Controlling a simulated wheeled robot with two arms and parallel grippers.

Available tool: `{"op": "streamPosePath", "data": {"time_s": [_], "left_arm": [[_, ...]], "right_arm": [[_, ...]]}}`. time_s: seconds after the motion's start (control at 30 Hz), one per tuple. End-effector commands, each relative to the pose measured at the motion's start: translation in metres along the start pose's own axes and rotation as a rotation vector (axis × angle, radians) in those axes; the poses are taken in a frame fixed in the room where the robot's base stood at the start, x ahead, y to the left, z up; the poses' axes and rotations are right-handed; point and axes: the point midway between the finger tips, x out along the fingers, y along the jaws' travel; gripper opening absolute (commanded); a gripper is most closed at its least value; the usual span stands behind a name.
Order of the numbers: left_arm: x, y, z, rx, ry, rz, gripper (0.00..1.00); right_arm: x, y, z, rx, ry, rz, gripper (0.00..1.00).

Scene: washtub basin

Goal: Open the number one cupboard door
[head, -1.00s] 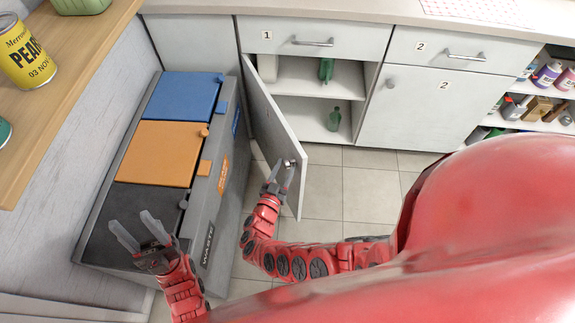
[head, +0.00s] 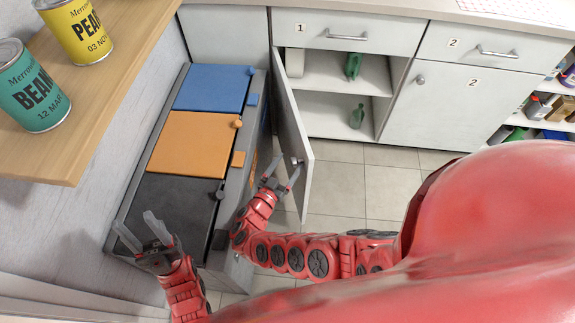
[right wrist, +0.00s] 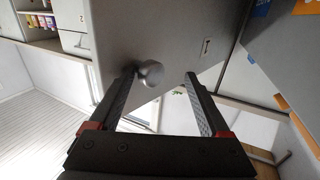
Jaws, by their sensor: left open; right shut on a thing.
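The number one cupboard door (head: 291,125) is grey and stands swung wide open, with its free edge towards me. Its round metal knob (head: 295,160) is near that edge and also shows between the fingers in the right wrist view (right wrist: 149,75). My right gripper (head: 281,170) is shut on the knob, close against the left finger in the right wrist view; the exact contact is hard to see. My left gripper (head: 134,222) is open and empty above the black bin lid. The cupboard's shelves (head: 325,105) are exposed, with green bottles (head: 356,116) on them.
Bins with blue (head: 213,88), orange (head: 193,143) and black (head: 160,200) lids stand left of the door, close beside it. A wooden counter (head: 120,95) with two cans is at upper left. Tiled floor (head: 335,185) is clear right of the door. The number two cupboard (head: 440,110) is shut.

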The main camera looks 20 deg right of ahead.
Motion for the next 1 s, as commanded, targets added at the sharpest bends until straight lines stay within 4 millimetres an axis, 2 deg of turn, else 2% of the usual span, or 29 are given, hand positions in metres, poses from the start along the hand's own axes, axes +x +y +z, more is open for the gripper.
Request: {"op": "streamPosePath", "data": {"time_s": [0.03,0.1,0.13,0.2,0.43,0.7,0.8,1.0], "left_arm": [[0.0,0.0,0.0,0.0,0.0,0.0,0.5],[0.0,0.0,0.0,0.0,0.0,0.0,0.5],[0.0,0.0,0.0,0.0,0.0,0.0,0.5],[0.0,0.0,0.0,0.0,0.0,0.0,0.5],[0.005,0.0,-0.001,0.0,0.0,0.0,0.5],[0.038,-0.002,-0.006,0.0,0.0,0.0,0.5],[0.038,-0.002,-0.006,0.0,0.0,0.0,0.5],[0.041,-0.002,-0.007,0.0,0.0,0.0,0.5]], "right_arm": [[0.008,-0.015,-0.014,0.022,0.026,-0.03,0.0],[0.008,-0.015,-0.014,0.022,0.026,-0.03,0.0],[0.009,-0.015,-0.014,0.022,0.026,-0.03,0.79],[0.009,-0.015,-0.014,0.021,0.027,-0.028,0.7],[0.008,-0.013,-0.018,0.02,0.026,-0.026,0.7],[0.004,-0.003,-0.056,0.023,0.02,-0.001,0.7],[-0.014,0.008,-0.049,0.017,0.014,-0.001,0.7],[-0.048,0.031,-0.048,0.012,0.011,-0.001,0.7]]}}
